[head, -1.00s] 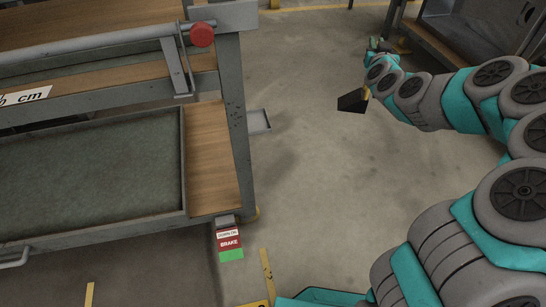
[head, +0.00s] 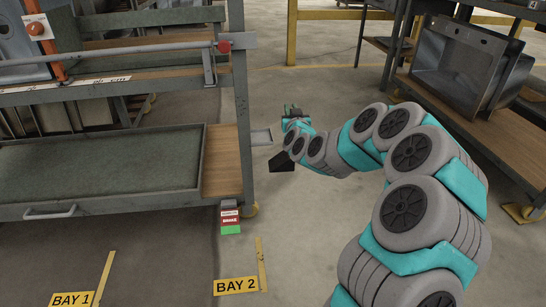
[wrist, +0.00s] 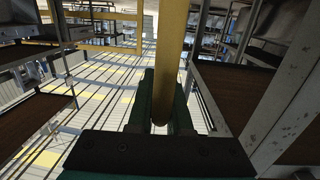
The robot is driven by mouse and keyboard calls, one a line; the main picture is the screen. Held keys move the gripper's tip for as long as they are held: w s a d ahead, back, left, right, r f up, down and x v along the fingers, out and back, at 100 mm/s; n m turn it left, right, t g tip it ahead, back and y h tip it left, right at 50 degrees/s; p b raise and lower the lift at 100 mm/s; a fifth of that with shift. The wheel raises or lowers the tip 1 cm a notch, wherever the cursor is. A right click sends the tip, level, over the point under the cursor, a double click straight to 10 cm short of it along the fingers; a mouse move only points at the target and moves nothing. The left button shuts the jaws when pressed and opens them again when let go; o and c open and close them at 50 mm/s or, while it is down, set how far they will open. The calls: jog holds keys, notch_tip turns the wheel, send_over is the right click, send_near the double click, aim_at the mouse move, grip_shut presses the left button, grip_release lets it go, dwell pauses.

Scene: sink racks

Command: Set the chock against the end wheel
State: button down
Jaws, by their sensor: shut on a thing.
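The black wedge chock (head: 283,161) hangs below my wrist in the head view, to the right of the trolley's end post. In the wrist view my gripper (wrist: 161,112) is shut on a yellow bar (wrist: 170,55), which looks like the chock's handle. The end wheel (head: 252,210) shows as a small yellowish part at the foot of the trolley's right corner, mostly hidden. The chock is apart from it, farther back and to the right. Its height above the floor is hard to tell.
The grey trolley (head: 240,130) with shelves fills the left. A red, white and green brake pedal (head: 230,217) sticks out at its corner. A small grey plate (head: 261,137) juts from its right side. A rack (head: 460,100) stands right. BAY 2 floor marking (head: 236,286) lies in front.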

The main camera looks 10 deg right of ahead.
jog(key=w+a+f, duration=0.1)
jog(key=w+f, duration=0.3)
jog(key=f, duration=0.7)
jog(key=w+a+f+y, duration=0.1)
jog(key=w+a+f, duration=0.1)
jog(key=f, duration=0.9)
jog(key=shift+w+f+n+p, duration=0.4)
jog(key=shift+w, duration=0.5)
jog(key=shift+a, duration=0.1)
jog(key=a+f+b, duration=0.2)
jog(key=a+f, duration=0.2)
jog(key=f, duration=0.5)
jog(key=shift+f, duration=0.35)
jog(key=shift+s, duration=0.1)
jog(key=c, duration=0.8)
grip_release()
jog(key=shift+f, duration=0.1)
